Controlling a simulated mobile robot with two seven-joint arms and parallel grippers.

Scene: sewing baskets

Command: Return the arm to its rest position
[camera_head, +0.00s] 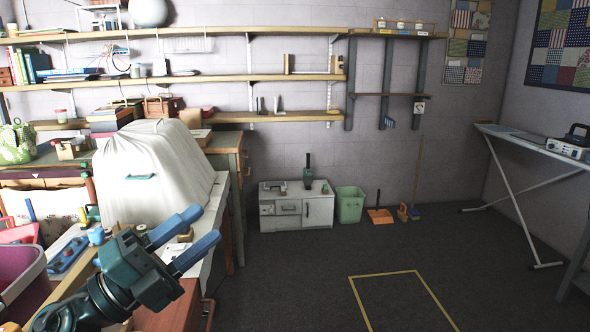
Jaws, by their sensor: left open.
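My left gripper (188,242) shows at the lower left, coming in from the left side. Its two blue fingers are spread apart and nothing shows between them. It is in front of the workbench with the white draped cover (155,175), seen over the bench's near part. The gripper's body is dark teal and tilted up to the right. My right gripper is not in view.
A low grey cabinet (318,212), a green bin (349,205) and an orange dustpan (380,216) stand by the back wall. An ironing board (535,147) is at the right. A yellow outline (385,274) marks the floor. The middle floor is clear.

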